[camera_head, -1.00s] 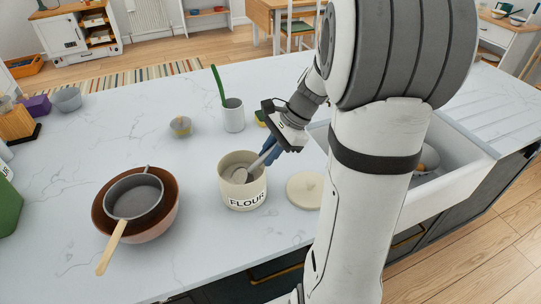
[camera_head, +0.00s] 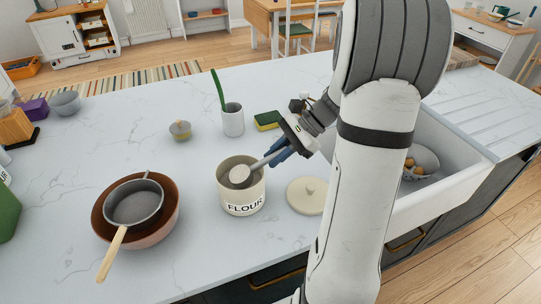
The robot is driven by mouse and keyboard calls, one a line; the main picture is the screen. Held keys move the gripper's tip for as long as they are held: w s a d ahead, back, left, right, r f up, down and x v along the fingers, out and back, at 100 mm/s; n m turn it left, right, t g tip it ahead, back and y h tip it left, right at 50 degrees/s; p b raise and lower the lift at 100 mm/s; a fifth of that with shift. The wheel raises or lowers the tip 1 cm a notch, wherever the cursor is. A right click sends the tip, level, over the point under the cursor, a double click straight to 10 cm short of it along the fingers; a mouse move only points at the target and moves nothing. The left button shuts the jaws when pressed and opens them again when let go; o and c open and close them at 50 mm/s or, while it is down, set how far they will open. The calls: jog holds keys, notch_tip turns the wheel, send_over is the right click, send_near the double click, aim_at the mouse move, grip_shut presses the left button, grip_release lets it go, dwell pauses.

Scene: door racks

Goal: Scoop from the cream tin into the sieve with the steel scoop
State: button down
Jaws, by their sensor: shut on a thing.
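The cream tin (camera_head: 243,200), marked FLOUR, stands open on the marble counter. My gripper (camera_head: 283,153) is just above and to the right of its rim, shut on the handle of the steel scoop (camera_head: 241,174). The scoop slants down to the left, with its bowl at the tin's mouth. The bowl looks pale, but I cannot tell for sure how much flour is in it. The grey sieve (camera_head: 134,204), with a wooden handle, rests on a brown bowl (camera_head: 152,236) to the left.
The tin's cream lid (camera_head: 306,196) lies just right of the tin. A white cup (camera_head: 232,121) with a green utensil, a small lidded pot (camera_head: 180,131) and a sponge (camera_head: 267,120) stand behind. The sink (camera_head: 440,193) is at right. Counter between tin and brown bowl is clear.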

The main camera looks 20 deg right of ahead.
jog(key=y, duration=0.1)
jog(key=d+y, duration=0.1)
jog(key=shift+s+f+y, duration=0.1)
jog(key=shift+f+y, duration=0.05)
jog(key=shift+y, duration=0.15)
jog(key=r+p, duration=0.1)
jog(key=r, duration=0.1)
jog(key=d+r+p, duration=0.1)
jog(key=p, duration=0.1)
jog(key=shift+d+r, duration=0.1)
jog(key=shift+r, duration=0.3)
jog(key=shift+d+r+p, duration=0.25)
jog(key=shift+r+p, duration=0.15)
jog(key=shift+p, duration=0.15)
jog(key=shift+y, duration=0.3)
jog(key=shift+d+r+y, duration=0.1)
jog(key=shift+d+y, duration=0.1)
jog(key=shift+y, duration=0.1)
jog(key=shift+a, duration=0.1)
